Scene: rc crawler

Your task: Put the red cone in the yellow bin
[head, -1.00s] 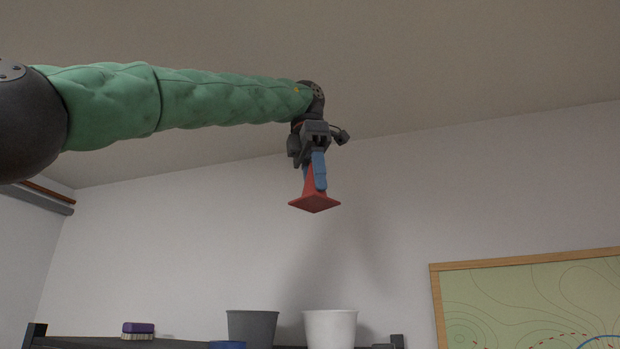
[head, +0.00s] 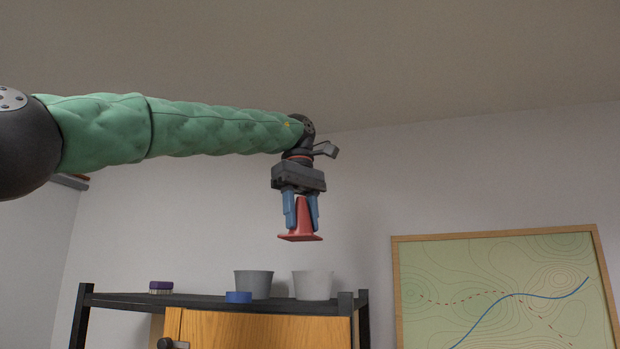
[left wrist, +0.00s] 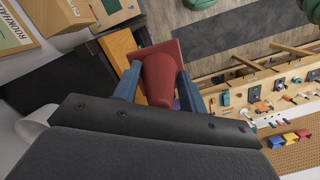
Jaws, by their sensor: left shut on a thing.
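My left gripper (head: 300,210) points down and is shut on the red cone (head: 302,220), with its blue fingers on either side. The cone is upright, base down, in the air above the shelf unit. In the left wrist view the red cone (left wrist: 160,76) sits between the fingers of the left gripper (left wrist: 158,88). Small coloured bins stand by a pegboard at the lower right of that view, and a yellow bin (left wrist: 290,137) appears among them, small and hard to make out. My right gripper is not in view.
Below the gripper is a dark shelf unit (head: 130,300) with a grey pot (head: 253,284), a white pot (head: 313,286), a blue item (head: 238,297) and a purple brush (head: 161,287) on top. A framed map (head: 500,290) hangs at right. The wrist view shows a long workbench with tools.

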